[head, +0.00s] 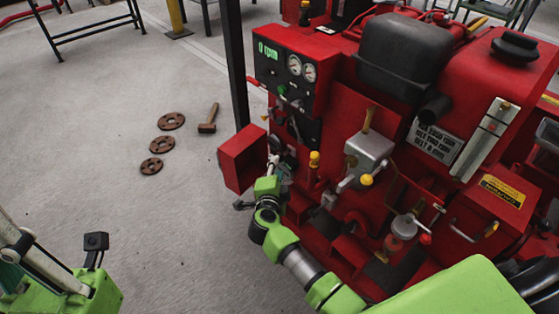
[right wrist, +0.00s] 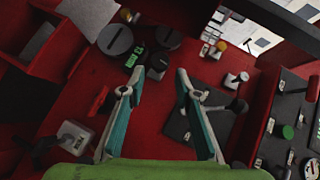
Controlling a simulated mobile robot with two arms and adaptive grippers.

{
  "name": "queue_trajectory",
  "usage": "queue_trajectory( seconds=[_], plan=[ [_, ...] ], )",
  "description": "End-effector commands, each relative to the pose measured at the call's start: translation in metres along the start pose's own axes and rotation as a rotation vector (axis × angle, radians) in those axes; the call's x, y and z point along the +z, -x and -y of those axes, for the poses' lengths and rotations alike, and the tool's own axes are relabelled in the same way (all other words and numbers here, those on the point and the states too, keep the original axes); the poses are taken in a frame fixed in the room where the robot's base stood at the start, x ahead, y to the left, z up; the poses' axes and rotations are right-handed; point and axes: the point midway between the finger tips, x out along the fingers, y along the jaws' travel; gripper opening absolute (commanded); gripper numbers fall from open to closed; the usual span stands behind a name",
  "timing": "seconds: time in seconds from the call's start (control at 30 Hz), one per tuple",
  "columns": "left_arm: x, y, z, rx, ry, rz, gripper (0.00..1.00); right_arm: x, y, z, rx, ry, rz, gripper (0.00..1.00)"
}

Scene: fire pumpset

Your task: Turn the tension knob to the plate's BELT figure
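I cannot tell for sure that this is the tension knob. In the head view a plate (head: 436,140) with white lettering is on the machine's right part; its figures are too small to read surely. My right gripper (right wrist: 156,78) is open and empty, also seen in the head view (head: 275,166) at the machine's left side. My left gripper (head: 38,262) is partly cut off at lower left.
A control panel (head: 292,72) with gauges tops the machine. A red box (head: 242,158) juts out on its left, close to my right gripper. Levers and a grey box (head: 370,152) stand to the right. Rusty flanges (head: 163,144) and a mallet (head: 208,122) lie on the open floor.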

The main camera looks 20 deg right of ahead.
Motion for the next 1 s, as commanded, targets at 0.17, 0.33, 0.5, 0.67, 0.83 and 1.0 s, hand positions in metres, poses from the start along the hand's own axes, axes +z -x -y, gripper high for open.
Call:
queue_trajectory(
  seconds=[0.17,0.33,0.5,0.67,0.83,1.0],
  plan=[
    [0.007,0.025,0.001,0.000,-0.001,0.007,0.00,0.000,-0.042,-0.003,-0.004,0.001,-0.004,0.30],
    [0.008,0.024,0.000,0.010,-0.004,-0.019,0.00,0.000,-0.064,-0.002,-0.003,0.002,-0.003,0.30],
    [0.009,0.020,0.000,0.016,-0.006,-0.032,0.00,-0.001,-0.073,-0.001,-0.002,0.001,-0.003,0.30],
    [0.009,0.019,0.000,0.017,-0.007,-0.032,0.00,-0.001,-0.074,0.001,-0.002,0.000,-0.002,0.30],
    [0.009,0.019,0.000,0.017,-0.006,-0.032,0.00,-0.001,-0.074,0.001,-0.002,0.000,-0.002,0.17],
    [0.009,0.019,0.000,0.018,-0.006,-0.032,0.00,-0.001,-0.074,0.001,-0.002,0.000,-0.002,0.01]
  ],
)
